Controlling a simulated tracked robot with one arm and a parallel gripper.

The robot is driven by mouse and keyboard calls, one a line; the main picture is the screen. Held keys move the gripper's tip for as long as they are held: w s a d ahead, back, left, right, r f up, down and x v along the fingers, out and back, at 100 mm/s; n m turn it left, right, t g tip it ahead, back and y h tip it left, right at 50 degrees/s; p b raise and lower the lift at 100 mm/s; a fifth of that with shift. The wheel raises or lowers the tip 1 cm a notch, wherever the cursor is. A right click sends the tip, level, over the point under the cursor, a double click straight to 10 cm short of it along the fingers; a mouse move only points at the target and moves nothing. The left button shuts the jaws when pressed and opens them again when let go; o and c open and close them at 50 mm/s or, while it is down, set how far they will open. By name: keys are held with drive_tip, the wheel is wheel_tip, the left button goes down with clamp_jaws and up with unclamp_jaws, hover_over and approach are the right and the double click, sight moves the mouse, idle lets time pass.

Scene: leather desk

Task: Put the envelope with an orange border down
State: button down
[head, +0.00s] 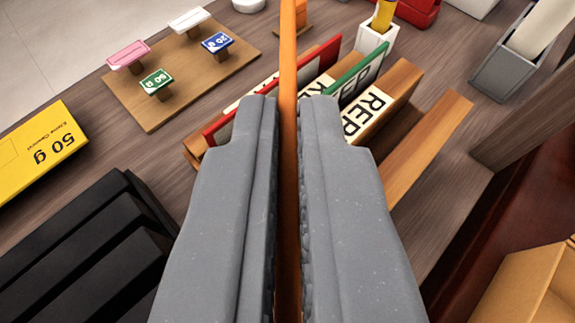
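My gripper (288,100) is shut on the orange-bordered envelope (288,52). The envelope is seen edge-on as a thin orange strip running up between the two grey fingers and past their tips. Its faces are hidden from this view. Beyond the fingertips is a wooden letter rack (398,78) with lettered white labels on its dividers. A red-bordered envelope (222,126) and a green-bordered envelope (362,62) stand in it. The held envelope overlaps the rack in the picture; I cannot tell whether it touches it. The fingers hide part of the rack.
A wooden board with small coloured stamps (158,103) lies at upper left. A yellow box (45,150) and a black slotted object (95,250) are at left. A white holder (374,42) stands behind the rack, a grey bin (503,73) at upper right. Bare desk lies between board and yellow box.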

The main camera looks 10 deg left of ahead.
drive_tip(key=shift+f, duration=0.9)
drive_tip(key=shift+s+f, duration=0.1)
drive_tip(key=shift+f, duration=0.35)
drive_tip(key=c, duration=1.6)
unclamp_jaws()
drive_tip(key=shift+r, duration=0.6)
drive_tip(key=shift+s+d, duration=0.15)
drive_tip(key=shift+s, duration=0.2)
drive_tip(key=b+v, duration=0.2)
drive_tip(key=v, duration=0.9)
drive_tip(key=shift+s, duration=0.1)
